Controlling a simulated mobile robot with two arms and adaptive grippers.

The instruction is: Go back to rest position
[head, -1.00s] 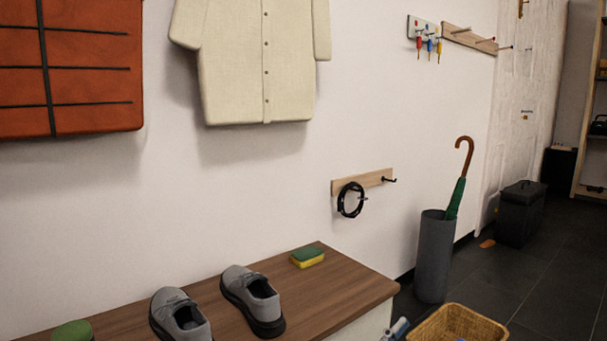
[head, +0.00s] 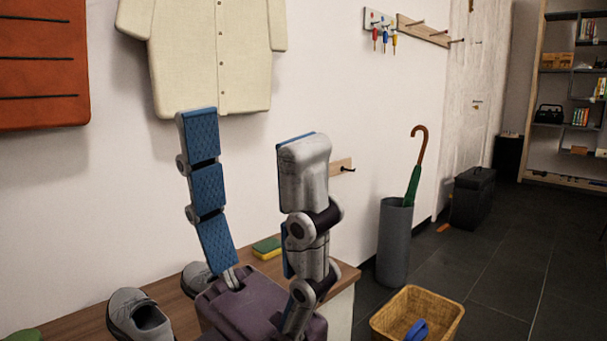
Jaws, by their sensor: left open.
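My left gripper (head: 247,165) stands upright in the middle of the head view, in front of the wooden bench top. Its two fingers, with blue textured pads, point up and are spread wide apart. My right gripper does not show.
Grey shoes (head: 138,316) and a green-yellow sponge (head: 268,248) lie on the bench (head: 92,320). A wicker basket (head: 440,324) stands on the floor to the right, near an umbrella stand (head: 394,245). A black toolbox (head: 472,198) is farther back. Dark floor between is open.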

